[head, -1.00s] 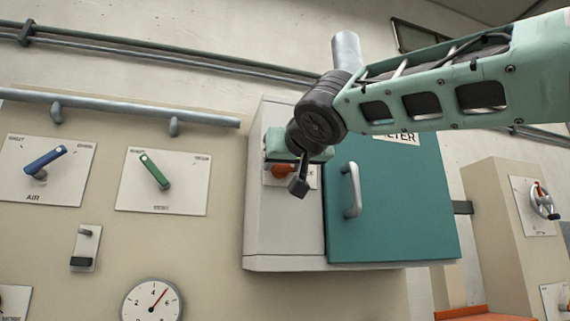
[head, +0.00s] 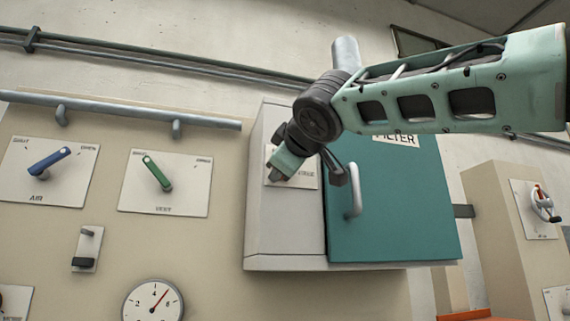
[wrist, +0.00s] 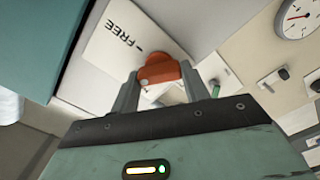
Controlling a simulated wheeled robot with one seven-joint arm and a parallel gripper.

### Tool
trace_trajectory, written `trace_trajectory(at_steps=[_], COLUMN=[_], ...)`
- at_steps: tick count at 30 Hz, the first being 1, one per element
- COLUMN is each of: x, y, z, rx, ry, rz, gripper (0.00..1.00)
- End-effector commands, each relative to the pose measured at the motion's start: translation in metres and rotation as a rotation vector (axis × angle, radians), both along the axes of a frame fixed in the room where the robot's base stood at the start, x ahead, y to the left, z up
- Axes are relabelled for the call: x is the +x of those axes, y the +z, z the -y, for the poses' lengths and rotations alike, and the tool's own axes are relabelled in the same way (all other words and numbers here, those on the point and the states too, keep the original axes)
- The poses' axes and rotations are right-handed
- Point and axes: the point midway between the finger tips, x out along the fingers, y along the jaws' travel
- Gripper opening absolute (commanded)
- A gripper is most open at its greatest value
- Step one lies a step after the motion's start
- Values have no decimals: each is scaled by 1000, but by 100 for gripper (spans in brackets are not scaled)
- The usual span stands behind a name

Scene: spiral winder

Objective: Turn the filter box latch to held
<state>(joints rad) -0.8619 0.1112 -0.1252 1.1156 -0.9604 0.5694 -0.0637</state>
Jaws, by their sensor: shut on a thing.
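The filter box (head: 285,225) is a pale grey cabinet with a teal door (head: 400,200) marked FILTER. Its latch plate (head: 308,181) is a white panel on the left part. The latch is an orange knob (wrist: 160,72) in the wrist view, beside the printed word FREE (wrist: 124,38). My gripper (wrist: 160,88) is shut on the latch, with one grey finger on each side of it. In the head view my gripper (head: 278,172) is tilted against the plate and hides the latch. The other plate marking is not readable.
A door handle (head: 353,190) stands out close to the right of my wrist. A blue AIR lever (head: 50,160), a green VENT lever (head: 157,173) and a gauge (head: 153,303) are on the left panel.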

Motion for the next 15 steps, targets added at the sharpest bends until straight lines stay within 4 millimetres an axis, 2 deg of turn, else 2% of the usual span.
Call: trace_trajectory(at_steps=[15], x=[-1], y=[-1], z=[-1], rx=[-427], ry=[1], rz=[122], gripper=[23])
